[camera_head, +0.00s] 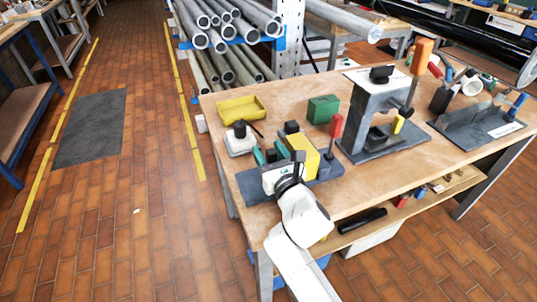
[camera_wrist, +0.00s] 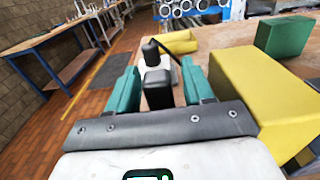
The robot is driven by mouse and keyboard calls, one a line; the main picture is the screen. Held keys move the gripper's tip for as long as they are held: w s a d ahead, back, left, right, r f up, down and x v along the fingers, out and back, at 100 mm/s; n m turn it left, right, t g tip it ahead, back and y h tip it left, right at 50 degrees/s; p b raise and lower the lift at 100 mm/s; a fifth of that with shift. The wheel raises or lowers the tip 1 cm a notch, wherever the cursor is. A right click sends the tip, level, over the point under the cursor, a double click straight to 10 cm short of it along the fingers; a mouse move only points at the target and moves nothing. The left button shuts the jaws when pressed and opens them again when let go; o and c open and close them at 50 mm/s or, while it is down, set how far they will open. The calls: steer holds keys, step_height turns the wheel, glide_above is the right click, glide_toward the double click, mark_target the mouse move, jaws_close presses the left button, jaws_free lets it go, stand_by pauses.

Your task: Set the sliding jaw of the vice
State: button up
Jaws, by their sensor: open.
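A low fixture that looks like the vice stands at the bench's near left corner, with a dark grey base (camera_head: 325,172), a yellow block (camera_head: 305,158) and a red upright handle (camera_head: 336,125). The yellow block (camera_wrist: 255,95) fills the right of the wrist view, right of my gripper. My gripper (camera_head: 265,155) is over the left part of this fixture. In the wrist view its teal fingers (camera_wrist: 158,78) are apart, with a dark block (camera_wrist: 158,90) showing between them. I cannot tell whether they touch it. My wrist hides part of the base, and I cannot tell which part is the sliding jaw.
A white box with a black knob (camera_head: 240,139) and a yellow tray (camera_head: 240,108) stand just beyond. A green block (camera_head: 322,109) lies behind, and a tall grey press (camera_head: 375,110) stands right. Another dark fixture (camera_head: 475,130) is at far right. The bench front centre is clear.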

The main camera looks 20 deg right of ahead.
steer(key=shift+w, duration=0.2)
steer(key=shift+c, duration=0.5)
jaws_close()
